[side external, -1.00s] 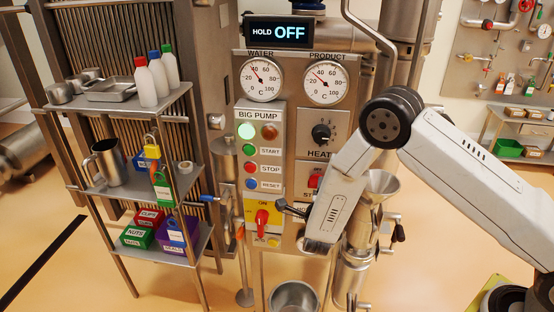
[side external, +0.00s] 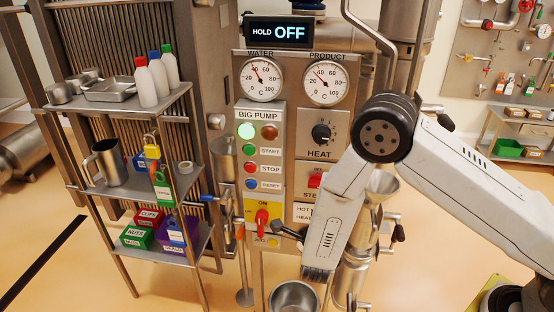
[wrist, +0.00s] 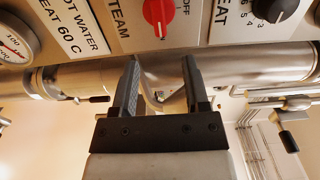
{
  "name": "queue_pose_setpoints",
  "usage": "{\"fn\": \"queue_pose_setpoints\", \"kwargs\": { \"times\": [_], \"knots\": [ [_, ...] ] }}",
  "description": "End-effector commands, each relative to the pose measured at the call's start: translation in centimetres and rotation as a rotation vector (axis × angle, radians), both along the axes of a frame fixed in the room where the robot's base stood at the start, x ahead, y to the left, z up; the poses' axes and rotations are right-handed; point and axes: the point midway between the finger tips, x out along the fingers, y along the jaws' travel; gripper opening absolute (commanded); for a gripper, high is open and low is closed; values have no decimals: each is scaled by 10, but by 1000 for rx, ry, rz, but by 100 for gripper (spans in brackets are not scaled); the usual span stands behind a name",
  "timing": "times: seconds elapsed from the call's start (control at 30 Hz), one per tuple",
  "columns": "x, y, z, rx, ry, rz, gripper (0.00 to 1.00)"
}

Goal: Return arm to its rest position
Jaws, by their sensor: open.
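My gripper (side external: 283,229) is in front of the lower part of the control panel (side external: 296,180), right of the red switch on the yellow plate. In the wrist view my gripper (wrist: 161,68) is open, with its two black fingers apart and nothing held between them. A steel pipe (wrist: 235,72) runs behind the fingers. The red STEAM knob (wrist: 158,14) is above the fingertips and apart from them. In the side view my forearm hides part of the panel's lower right and the pipework behind it.
A steel pot (side external: 294,297) stands below my gripper. A steel funnel (side external: 383,184) and valve handles (side external: 398,233) are close behind and right of my forearm. A shelf rack (side external: 128,185) with bottles and bins stands left. Open floor (side external: 445,265) lies at right.

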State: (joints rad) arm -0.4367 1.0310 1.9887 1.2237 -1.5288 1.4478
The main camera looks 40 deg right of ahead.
Motion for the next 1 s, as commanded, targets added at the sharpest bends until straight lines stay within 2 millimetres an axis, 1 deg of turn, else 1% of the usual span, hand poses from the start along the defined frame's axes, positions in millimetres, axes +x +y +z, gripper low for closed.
{"fn": "queue_pose_setpoints", "kwargs": {
  "times": [0.27,0.43,0.6,0.73,0.87,1.0],
  "knots": [
    [6,-1,2,9,49,28,59],
    [17,-1,8,23,173,105,59],
    [27,3,16,15,360,248,59],
    [29,7,23,-20,511,381,59],
    [24,11,30,-74,656,524,59],
    [11,15,38,-156,807,684,59]
  ]
}}
